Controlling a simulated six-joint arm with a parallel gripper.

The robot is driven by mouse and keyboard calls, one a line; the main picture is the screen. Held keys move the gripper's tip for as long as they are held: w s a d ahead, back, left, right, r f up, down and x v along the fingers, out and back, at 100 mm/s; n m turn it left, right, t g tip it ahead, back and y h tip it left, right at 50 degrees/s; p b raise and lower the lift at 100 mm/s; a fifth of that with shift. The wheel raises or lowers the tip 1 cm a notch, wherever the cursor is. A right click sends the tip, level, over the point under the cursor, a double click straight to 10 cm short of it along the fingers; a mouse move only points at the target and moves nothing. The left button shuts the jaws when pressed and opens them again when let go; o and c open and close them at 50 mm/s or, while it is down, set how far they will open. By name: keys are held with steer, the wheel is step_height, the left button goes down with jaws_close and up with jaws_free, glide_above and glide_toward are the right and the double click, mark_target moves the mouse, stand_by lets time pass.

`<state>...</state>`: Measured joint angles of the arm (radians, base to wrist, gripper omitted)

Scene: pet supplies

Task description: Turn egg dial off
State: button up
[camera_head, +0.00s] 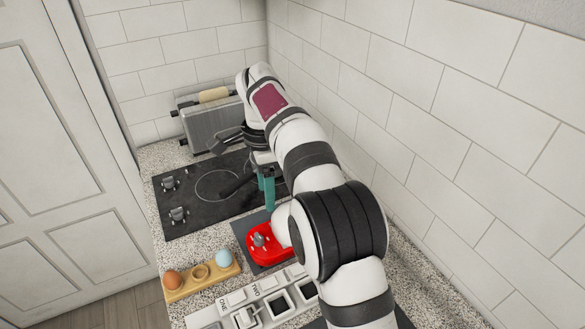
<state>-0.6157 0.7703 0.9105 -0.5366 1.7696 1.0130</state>
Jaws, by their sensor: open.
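A red appliance (264,257) sits on a dark mat on the counter, with a small grey dial (258,240) on its top left; it looks like the egg cooker. My arm covers its right side. The dial's setting is too small to read. My gripper (267,203) points down with teal fingers, just behind the red appliance and above the edge of the black cooktop. It is open, apart from the dial, and nothing shows between its fingers.
A wooden egg holder (208,284) with a brown egg (173,279) and a pale blue egg (223,258) stands front left. A white panel (203,318) marked ONE and TWO lies in front. Behind are a black cooktop (192,218) with knobs and a metal box (197,124).

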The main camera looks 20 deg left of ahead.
mark_target(258, 235)
steer(key=shift+m, duration=0.3)
steer(key=a+f, duration=0.1)
steer(key=f, duration=0.5)
steer(key=a+f, duration=0.1)
steer(key=f, duration=0.5)
steer(key=a+f, duration=0.1)
steer(key=f, duration=0.4)
steer(key=shift+w+a+f, duration=0.2)
steer(key=shift+f, duration=0.2)
jaws_close()
